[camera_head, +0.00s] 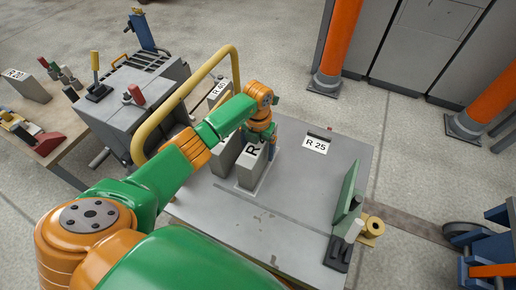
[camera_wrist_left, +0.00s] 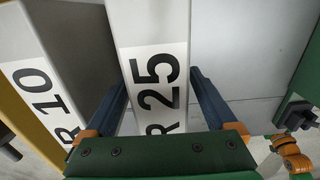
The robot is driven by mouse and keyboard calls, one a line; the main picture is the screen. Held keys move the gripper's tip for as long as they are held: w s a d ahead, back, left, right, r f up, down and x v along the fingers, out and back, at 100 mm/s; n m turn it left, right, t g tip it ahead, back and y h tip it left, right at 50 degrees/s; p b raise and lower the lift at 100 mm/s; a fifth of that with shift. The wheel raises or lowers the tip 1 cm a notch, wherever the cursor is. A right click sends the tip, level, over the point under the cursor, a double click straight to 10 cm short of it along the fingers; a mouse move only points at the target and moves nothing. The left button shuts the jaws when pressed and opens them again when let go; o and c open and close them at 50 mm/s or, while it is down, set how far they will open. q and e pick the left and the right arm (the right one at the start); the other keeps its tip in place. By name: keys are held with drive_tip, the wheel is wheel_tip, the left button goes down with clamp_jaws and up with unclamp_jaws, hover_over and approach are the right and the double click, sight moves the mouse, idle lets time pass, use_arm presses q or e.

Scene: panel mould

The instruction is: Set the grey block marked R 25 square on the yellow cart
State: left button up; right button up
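The grey block marked R 25 (camera_head: 250,168) is over the left part of the grey top of the yellow-railed cart (camera_head: 300,205); I cannot tell whether its foot rests there. Only the R of its marking shows in the head view, but the full R 25 shows on the block in the left wrist view (camera_wrist_left: 158,85). My left gripper (camera_head: 260,140) is at the block's upper end, and its blue fingers (camera_wrist_left: 158,90) lie along both sides, apparently touching. My right gripper is not in view.
A block marked R 10 (camera_wrist_left: 38,85) stands close beside it, and a block marked R 40 (camera_head: 220,93) stands behind. An R 25 label (camera_head: 316,144) lies on the top. A green upright piece (camera_head: 346,192) stands at the right edge. The front middle is clear.

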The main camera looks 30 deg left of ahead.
use_arm(q)
drive_tip(key=shift+r, duration=0.3)
wheel_tip(320, 180, up, 12)
drive_tip(key=p, duration=0.4)
drive_tip(key=shift+f, duration=0.1)
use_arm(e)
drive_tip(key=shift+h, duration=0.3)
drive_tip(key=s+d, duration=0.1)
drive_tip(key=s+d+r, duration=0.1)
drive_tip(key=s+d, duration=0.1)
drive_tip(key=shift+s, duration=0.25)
use_arm(q)
drive_tip(key=shift+f, duration=0.1)
